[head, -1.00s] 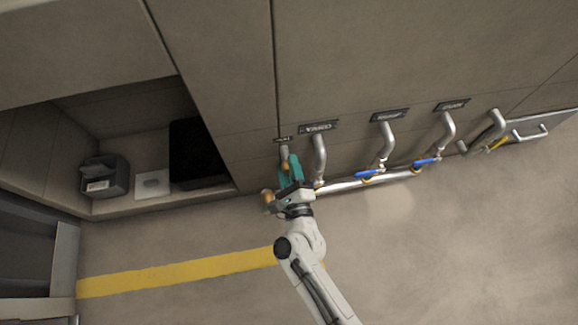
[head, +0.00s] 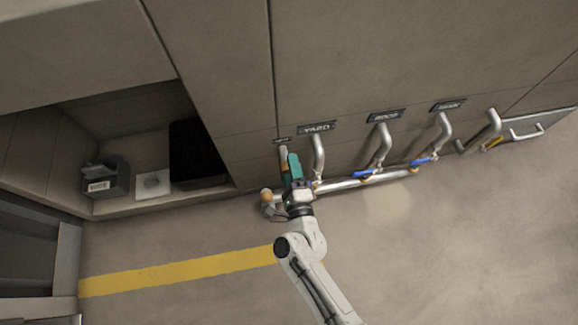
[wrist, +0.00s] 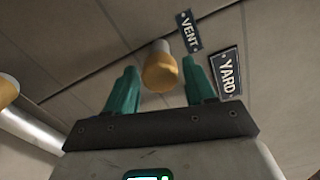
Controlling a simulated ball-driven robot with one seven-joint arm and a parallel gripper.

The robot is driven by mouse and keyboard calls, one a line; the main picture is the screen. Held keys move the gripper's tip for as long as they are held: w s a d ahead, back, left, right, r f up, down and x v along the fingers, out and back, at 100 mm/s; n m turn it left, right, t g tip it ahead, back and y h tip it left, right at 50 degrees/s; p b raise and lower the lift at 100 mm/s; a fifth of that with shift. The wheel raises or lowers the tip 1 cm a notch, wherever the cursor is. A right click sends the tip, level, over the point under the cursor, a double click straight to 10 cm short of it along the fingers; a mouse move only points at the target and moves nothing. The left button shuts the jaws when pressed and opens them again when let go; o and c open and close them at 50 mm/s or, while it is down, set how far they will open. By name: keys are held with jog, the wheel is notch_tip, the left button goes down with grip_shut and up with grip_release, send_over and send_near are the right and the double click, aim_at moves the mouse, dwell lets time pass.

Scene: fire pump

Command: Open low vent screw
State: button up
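A brass vent screw (wrist: 160,68) shows in the wrist view below a small plate reading VENT (wrist: 189,32). My gripper (wrist: 161,88) has two teal fingers, standing apart with one on each side of the screw. No clear contact shows between the fingers and the screw. In the head view my gripper (head: 291,168) is at the pale stub (head: 283,153) under the small plate, and the fingers mostly hide the screw there. A second brass knob (head: 266,195) sits at the left end of the low pipe.
A YARD plate (head: 317,128) and its bent pipe (head: 318,157) stand just right of my gripper. Several blue-handled valves, such as one (head: 367,174), follow along the low horizontal pipe (head: 345,184). An open recess on the left holds a grey box (head: 105,181). The floor in front is clear.

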jog(key=shift+o, duration=0.3)
jog(key=shift+a+r, duration=0.1)
jog(key=shift+a, duration=0.05)
jog(key=p+v, duration=0.2)
jog(key=v, duration=0.9)
jog(key=shift+w, duration=0.1)
